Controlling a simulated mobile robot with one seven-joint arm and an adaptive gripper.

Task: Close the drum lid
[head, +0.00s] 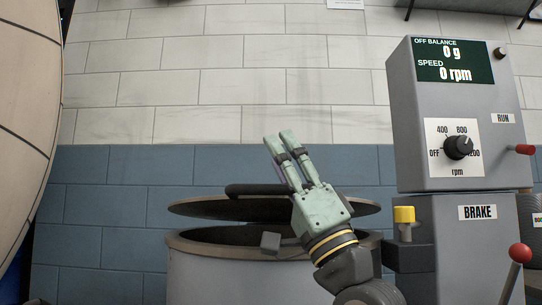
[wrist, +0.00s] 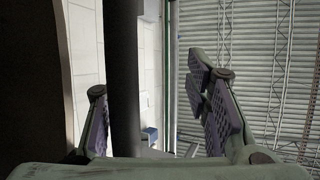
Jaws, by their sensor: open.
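The drum (head: 225,282) is a grey round tub at the bottom middle of the head view. Its dark lid (head: 200,208) stands partly open above the rim, with a dark gap between them. A dark bar handle (head: 258,189) rises over the lid. My gripper (head: 280,138) is in front of the lid, fingers apart and pointing up, partly hiding the lid and handle. In the wrist view, a dark upright bar (wrist: 123,75), apparently the handle, passes between the open fingers (wrist: 148,85). Whether it touches a finger is unclear.
A grey control box (head: 410,120) with a display, dial and red-knobbed levers stands close right of the drum. A yellow cap (head: 404,214) is on a post beside the rim. A large pale curved body (head: 25,110) fills the left edge. A tiled wall is behind.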

